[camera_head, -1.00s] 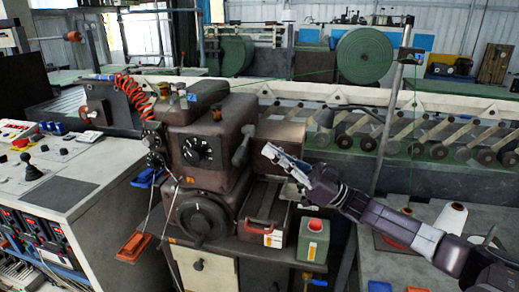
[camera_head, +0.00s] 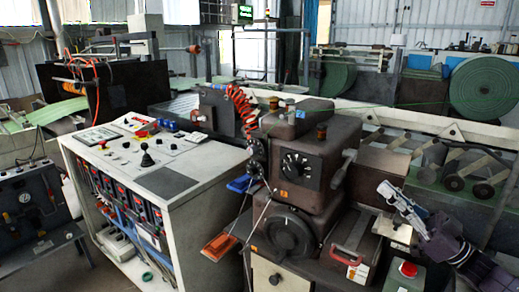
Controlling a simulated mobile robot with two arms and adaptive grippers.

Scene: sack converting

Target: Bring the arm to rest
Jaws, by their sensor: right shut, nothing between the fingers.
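My right gripper (camera_head: 388,194) reaches in from the lower right corner, with its silver fingers pointing up and to the left. The fingers are together and hold nothing. It is in front of the right side of the brown machine (camera_head: 305,138), above the red-handled box (camera_head: 350,248) and the green container with a red cap (camera_head: 404,278). It appears clear of them, though its distance from the machine's side is hard to tell. My left gripper is out of the picture.
A white control console (camera_head: 200,215) with a joystick (camera_head: 147,158) stands left of the machine. An orange tray (camera_head: 219,245) sits between them. A roller conveyor (camera_head: 465,165) and large green rolls (camera_head: 490,88) are behind. Open floor shows at the lower left.

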